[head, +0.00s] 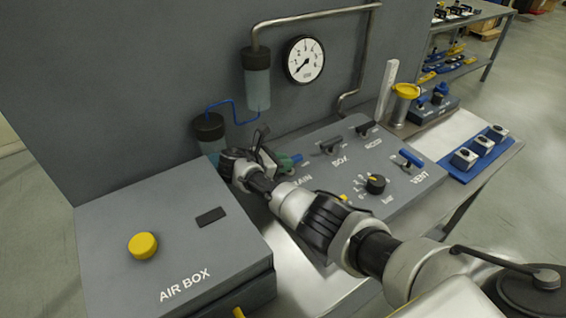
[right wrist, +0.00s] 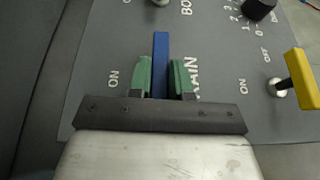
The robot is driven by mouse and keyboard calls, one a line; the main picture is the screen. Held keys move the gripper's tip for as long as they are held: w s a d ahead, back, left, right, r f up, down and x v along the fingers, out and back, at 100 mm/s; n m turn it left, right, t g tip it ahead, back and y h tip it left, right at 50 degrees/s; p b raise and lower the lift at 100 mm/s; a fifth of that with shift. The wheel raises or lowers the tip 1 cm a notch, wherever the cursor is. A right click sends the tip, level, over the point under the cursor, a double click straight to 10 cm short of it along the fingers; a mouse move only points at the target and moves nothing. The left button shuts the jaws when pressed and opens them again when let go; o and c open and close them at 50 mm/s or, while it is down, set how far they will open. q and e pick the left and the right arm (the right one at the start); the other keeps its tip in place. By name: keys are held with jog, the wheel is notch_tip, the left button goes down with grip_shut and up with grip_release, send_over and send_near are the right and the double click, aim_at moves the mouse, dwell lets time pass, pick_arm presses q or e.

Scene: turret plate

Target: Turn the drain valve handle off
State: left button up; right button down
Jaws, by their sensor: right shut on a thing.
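The drain valve handle is a blue bar (right wrist: 160,46) on the grey panel, beside the partly covered DRAIN label in the right wrist view. My right gripper (right wrist: 161,72) is shut on it, with one green finger pad on each side. In that view the bar points straight up the picture, and an ON mark lies to its left. The handle's pivot is hidden. In the head view my right gripper (head: 286,162) is at the panel's left end, and my arm hides much of the valve. My left gripper is not in view.
The AIR BOX (head: 190,250) stands at left. A pressure gauge (head: 304,60) and filter bowls are on the upright wall behind.

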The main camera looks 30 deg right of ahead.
jog(key=c, duration=1)
grip_release()
jog(key=shift+c, duration=0.2)
jog(key=shift+r, duration=0.55)
notch_tip(320, 180, up, 3)
jog(key=shift+d+r, duration=0.1)
jog(key=s+d+r+p, duration=0.1)
jog(key=s+d+r, duration=0.5)
jog(key=s, duration=0.3)
jog(key=shift+s+d+r+p, duration=0.3)
jog(key=shift+r+p, duration=0.05)
jog(key=shift+r, duration=0.05)
